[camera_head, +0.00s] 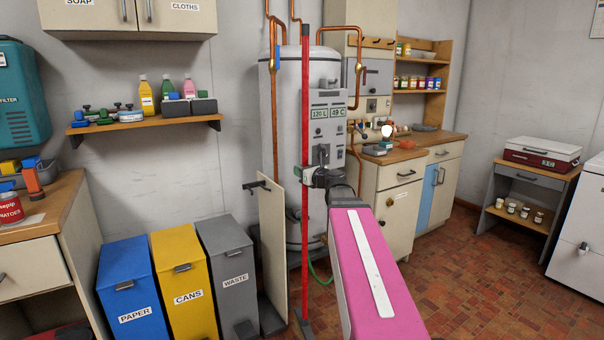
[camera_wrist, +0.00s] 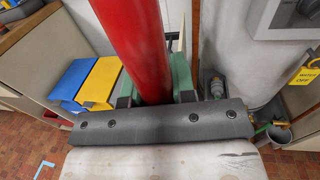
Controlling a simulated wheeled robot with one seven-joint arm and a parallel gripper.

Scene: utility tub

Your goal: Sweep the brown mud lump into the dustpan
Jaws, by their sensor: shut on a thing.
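My gripper (camera_head: 308,175) is shut on a long red pole (camera_head: 305,110), which looks like a broom handle. The pole stands nearly upright in front of the white boiler tank. In the wrist view the red pole (camera_wrist: 136,45) passes between the green-padded fingers of my gripper (camera_wrist: 155,92). The pole's lower end reaches down close to the floor, near the bottom edge of the head view; what is fixed to it there is unclear. I cannot make out the brown mud lump or the dustpan in either view.
Blue paper (camera_head: 127,285), yellow cans (camera_head: 183,275) and grey waste bins (camera_head: 228,265) stand left of the pole. A pale upright panel (camera_head: 271,255) is close beside it. The boiler tank (camera_head: 285,100) is behind. Brick-patterned floor (camera_head: 475,275) lies open at right.

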